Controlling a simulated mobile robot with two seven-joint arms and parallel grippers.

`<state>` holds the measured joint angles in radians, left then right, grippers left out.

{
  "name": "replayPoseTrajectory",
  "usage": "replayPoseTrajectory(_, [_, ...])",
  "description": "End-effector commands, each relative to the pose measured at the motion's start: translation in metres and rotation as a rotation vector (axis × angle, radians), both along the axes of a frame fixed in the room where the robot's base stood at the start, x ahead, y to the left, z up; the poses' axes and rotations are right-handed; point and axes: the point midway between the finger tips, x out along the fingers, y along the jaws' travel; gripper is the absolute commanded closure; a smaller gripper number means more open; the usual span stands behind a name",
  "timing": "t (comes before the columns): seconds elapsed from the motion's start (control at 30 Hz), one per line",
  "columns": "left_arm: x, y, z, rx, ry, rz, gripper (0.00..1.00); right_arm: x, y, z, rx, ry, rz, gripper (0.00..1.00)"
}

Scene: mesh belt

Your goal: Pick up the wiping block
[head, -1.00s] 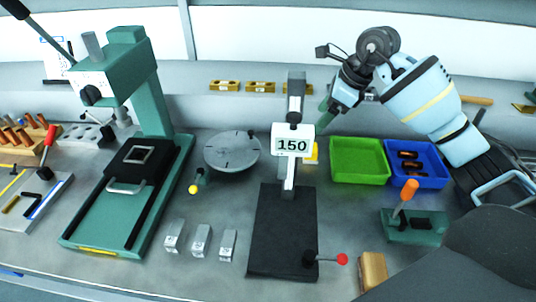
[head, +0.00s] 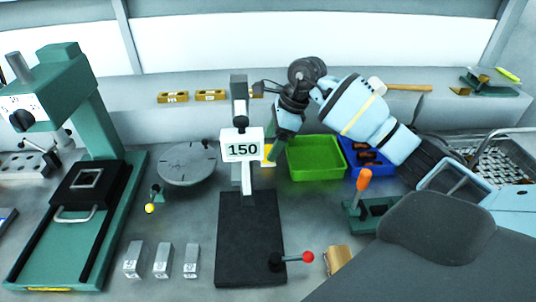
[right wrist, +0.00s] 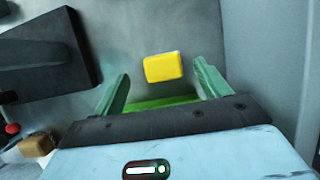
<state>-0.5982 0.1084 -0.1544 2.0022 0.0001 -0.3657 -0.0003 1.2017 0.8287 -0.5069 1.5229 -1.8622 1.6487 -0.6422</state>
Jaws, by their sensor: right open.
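The wiping block appears to be the yellow block (right wrist: 163,67), which lies flat on the grey bench in the right wrist view. In the head view the yellow block (head: 267,154) is partly hidden behind the stand with the 150 sign (head: 242,150). My right gripper (right wrist: 162,82) is open and empty, its green fingers on either side of the yellow block in the picture. How far the fingertips are above the bench is hard to tell. In the head view my right gripper (head: 276,150) points down beside the stand. My left gripper is not in view.
A green tray (head: 315,172) stands right of the yellow block, with a blue tray (head: 352,172) behind my arm. The stand's black base (head: 250,240), a round grey plate (head: 187,165) and a tan block (head: 338,260) are nearby. Several metal blocks (head: 163,260) stand at front left.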

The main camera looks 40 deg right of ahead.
Motion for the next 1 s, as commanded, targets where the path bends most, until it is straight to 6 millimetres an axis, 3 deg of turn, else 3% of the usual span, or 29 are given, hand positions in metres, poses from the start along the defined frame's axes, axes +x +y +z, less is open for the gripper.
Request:
replayPoseTrajectory(0.23, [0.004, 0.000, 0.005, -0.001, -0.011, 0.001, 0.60, 0.008, 0.008, -0.030, 0.002, 0.001, -0.001, 0.25])
replayPoseTrajectory(0.57, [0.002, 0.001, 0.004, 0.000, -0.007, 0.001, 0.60, 0.009, 0.009, -0.036, 0.001, 0.000, -0.001, 0.26])
replayPoseTrajectory(0.9, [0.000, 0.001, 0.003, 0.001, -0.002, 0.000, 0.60, 0.009, 0.009, -0.035, 0.000, 0.000, -0.001, 0.70])
replayPoseTrajectory(1.0, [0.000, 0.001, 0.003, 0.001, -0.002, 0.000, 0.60, 0.009, 0.009, -0.035, 0.001, -0.001, -0.001, 0.73])
